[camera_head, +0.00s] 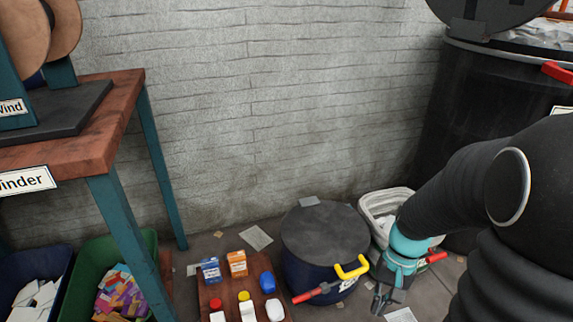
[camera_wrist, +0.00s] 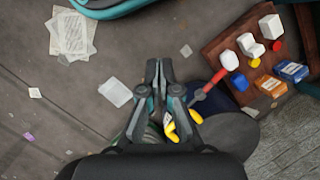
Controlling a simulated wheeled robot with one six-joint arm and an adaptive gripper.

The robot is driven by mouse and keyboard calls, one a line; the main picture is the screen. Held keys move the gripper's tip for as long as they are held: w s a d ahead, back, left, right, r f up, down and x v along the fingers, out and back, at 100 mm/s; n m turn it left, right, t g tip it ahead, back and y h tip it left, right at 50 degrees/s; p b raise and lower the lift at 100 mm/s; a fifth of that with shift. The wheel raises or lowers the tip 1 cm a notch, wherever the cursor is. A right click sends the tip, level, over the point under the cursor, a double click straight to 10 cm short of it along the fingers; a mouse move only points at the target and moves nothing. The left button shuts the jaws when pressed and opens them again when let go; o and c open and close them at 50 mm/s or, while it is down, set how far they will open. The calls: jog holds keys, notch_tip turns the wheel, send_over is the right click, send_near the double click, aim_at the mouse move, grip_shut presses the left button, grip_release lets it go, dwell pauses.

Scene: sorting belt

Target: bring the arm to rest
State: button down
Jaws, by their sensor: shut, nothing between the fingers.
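My gripper (camera_head: 379,301) is at the lower right of the head view, at the end of my dark arm, pointing down and empty. Its fingers are shut; they also show in the wrist view (camera_wrist: 159,68). In the head view it hangs just right of a dark blue lidded drum (camera_head: 322,235). A yellow handle (camera_head: 352,268) and a red-ended tool (camera_head: 318,292) show at the drum's front. In the wrist view the yellow handle (camera_wrist: 184,124) lies partly behind my fingers. I cannot tell whether my gripper touches anything.
A wooden board (camera_head: 207,296) with small boxes and bottles lies left of the drum. A white-lined bin (camera_head: 375,203) stands behind my gripper, and a big black barrel (camera_head: 433,110) at the right. A workbench (camera_head: 120,105) stands left, with a green bin (camera_head: 93,262) below.

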jog(key=s+a+r+n+t+p, duration=0.1)
jog(key=s+r+t, duration=0.1)
jog(key=r, duration=0.5)
jog(key=s+a+r+n+t+h+p, duration=0.1)
jog(key=s+a+r+t, duration=0.1)
jog(key=r, duration=0.6)
jog(key=s+a+r+n+t+h+p, duration=0.1)
jog(key=s+r+t+p, duration=0.1)
jog(key=r+t, duration=0.2)
notch_tip(320, 180, up, 4)
jog(key=shift+s+a+f+n, duration=0.15)
jog(key=shift+s+a+n, duration=0.1)
jog(key=shift+a+n, duration=0.15)
